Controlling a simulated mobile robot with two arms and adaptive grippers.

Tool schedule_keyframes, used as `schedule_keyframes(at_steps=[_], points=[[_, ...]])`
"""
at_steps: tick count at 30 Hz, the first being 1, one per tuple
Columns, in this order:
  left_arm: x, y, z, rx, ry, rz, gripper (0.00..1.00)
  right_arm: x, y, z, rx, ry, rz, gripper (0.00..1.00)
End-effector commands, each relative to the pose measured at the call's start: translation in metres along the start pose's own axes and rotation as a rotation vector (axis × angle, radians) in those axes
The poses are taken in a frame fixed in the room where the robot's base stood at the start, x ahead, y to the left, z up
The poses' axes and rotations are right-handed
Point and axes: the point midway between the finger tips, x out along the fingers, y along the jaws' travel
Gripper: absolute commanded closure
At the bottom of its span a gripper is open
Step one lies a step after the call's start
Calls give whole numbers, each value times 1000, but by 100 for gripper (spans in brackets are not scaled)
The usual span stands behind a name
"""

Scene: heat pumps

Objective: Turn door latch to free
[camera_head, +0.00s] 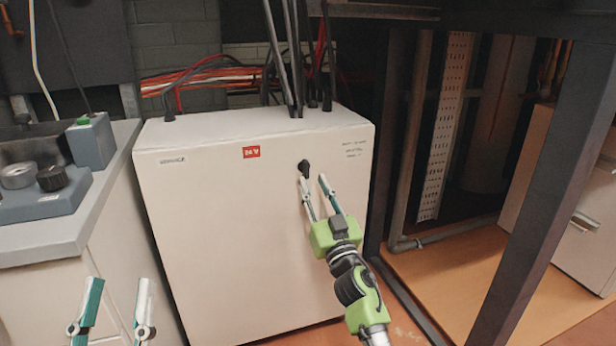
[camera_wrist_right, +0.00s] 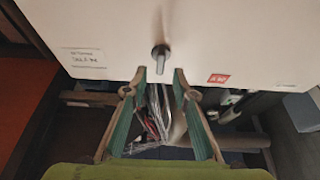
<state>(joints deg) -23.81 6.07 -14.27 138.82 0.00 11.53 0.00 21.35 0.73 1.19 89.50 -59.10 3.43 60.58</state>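The door latch (camera_head: 304,167) is a small black knob with a short handle on the upper right front of a white cabinet (camera_head: 230,230). My right gripper (camera_head: 312,183) is open just below and in front of it. In the right wrist view the latch (camera_wrist_right: 161,52) is centred just beyond the two fingertips (camera_wrist_right: 160,76). Its handle points toward the gap between them, and whether they touch it I cannot tell. My left gripper (camera_head: 119,288) is open and empty at the lower left, in front of a grey counter.
The counter (camera_head: 75,235) with knobs and a blue-grey box (camera_head: 91,142) stands left of the cabinet. Black pipes (camera_head: 290,60) rise from the cabinet top. A dark metal post (camera_head: 535,190) stands at the right. Open floor (camera_head: 440,280) shows at the right.

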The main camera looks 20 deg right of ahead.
Motion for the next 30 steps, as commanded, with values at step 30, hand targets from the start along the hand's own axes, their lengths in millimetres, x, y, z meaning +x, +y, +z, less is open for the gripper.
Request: schedule_keyframes(at_steps=[30], points=[[-9,5,-52,-13,251,10,60,48,0,1,-1,-1,-1,100]])
